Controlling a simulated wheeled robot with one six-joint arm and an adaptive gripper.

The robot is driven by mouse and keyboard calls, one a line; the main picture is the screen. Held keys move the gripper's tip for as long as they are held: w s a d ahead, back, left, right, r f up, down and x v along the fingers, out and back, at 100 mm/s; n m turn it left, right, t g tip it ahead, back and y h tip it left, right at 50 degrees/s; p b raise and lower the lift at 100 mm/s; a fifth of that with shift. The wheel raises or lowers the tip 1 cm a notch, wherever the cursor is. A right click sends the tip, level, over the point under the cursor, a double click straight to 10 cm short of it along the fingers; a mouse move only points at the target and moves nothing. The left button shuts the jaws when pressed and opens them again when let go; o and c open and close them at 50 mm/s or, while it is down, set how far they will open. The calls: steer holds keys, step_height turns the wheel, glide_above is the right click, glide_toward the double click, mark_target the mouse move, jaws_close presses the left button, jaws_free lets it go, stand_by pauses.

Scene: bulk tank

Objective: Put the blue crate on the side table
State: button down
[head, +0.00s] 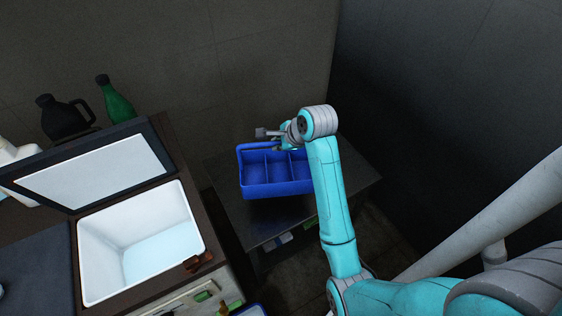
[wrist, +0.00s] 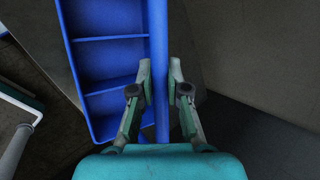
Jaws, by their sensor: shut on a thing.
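The blue crate (head: 275,190) is upright and looks empty, with three compartments, over the side table (head: 345,185) in the head view. The side table has a dark top, and bare top shows around the crate. I cannot tell whether the crate's bottom touches it. My gripper (head: 283,143) is at the crate's far side, partly hidden by my arm. In the wrist view my gripper (wrist: 160,80) has its fingers on both sides of the blue bar or rim of the crate (wrist: 100,55) and is shut on it.
A white open tank (head: 140,240) with a raised lid (head: 95,172) stands left of the side table. A green bottle (head: 115,102) and a dark jug (head: 63,118) stand behind it. Walls close in behind and to the right.

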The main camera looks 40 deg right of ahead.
steer(key=shift+f, duration=4.8)
steer(key=c, duration=1.2)
jaws_free()
steer(key=shift+f, duration=0.1)
steer(key=shift+o, duration=0.2)
